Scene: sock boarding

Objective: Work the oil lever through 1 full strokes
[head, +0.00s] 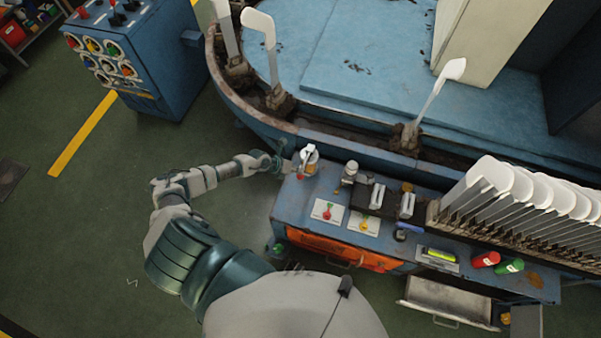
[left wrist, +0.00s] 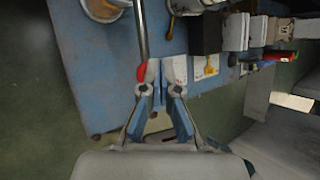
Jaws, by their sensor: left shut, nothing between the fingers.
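The oil lever is a thin grey rod (left wrist: 140,30) with a red end (left wrist: 142,72). In the left wrist view it runs down from the top edge to beside my fingers. In the head view its red part (head: 300,177) shows small at the bench's left end, by a round oil pot (head: 309,168). The pot is cut off at the top of the left wrist view (left wrist: 104,10). My left gripper (head: 284,166) is shut and empty at that corner. In the left wrist view its fingers (left wrist: 161,72) lie just right of the red end; I cannot tell whether they touch it. My right gripper is out of view.
A rack of white boards (head: 500,190) stands right. Behind is the machine's curved rim (head: 240,105). Green floor (head: 90,220) is clear at left.

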